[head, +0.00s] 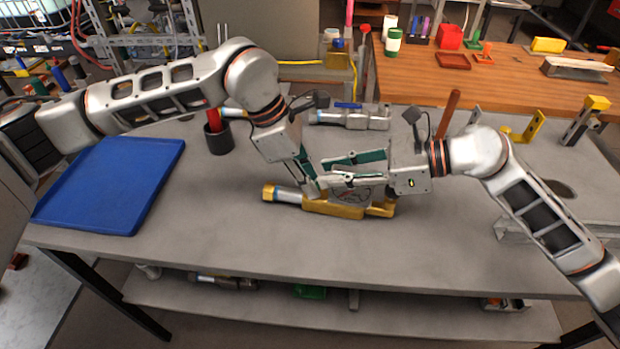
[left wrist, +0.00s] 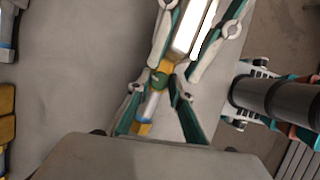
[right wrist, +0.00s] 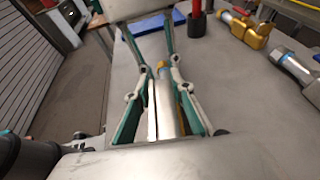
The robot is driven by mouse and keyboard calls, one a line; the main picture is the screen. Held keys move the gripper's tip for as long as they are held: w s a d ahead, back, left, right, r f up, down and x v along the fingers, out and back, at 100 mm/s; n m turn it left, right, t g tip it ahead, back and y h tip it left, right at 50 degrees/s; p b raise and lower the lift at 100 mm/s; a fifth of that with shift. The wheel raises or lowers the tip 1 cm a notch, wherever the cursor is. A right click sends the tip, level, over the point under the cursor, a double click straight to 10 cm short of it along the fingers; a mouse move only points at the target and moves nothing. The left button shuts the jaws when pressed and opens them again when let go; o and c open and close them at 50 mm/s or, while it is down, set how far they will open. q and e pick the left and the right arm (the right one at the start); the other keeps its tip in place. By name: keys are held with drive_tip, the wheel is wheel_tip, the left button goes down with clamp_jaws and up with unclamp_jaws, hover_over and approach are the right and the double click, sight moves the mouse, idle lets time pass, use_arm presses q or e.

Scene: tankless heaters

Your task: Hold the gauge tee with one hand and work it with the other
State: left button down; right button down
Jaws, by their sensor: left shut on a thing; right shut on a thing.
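The gauge tee (head: 335,208) is in the middle of the table's front half in the head view, a brass-coloured body with a silver-and-blue end and a yellow tip at its left. The fingers hide much of the tee. Whether it touches the table is unclear.
A blue tray (head: 112,185) lies at the left. The front table strip is clear.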

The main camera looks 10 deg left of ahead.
use_arm(q)
drive_tip(key=c, duration=1.8)
unclamp_jaws()
drive_tip(key=v, duration=1.2)
use_arm(e)
drive_tip(key=c, duration=1.7)
unclamp_jaws()
drive_tip(key=shift+d, duration=0.15)
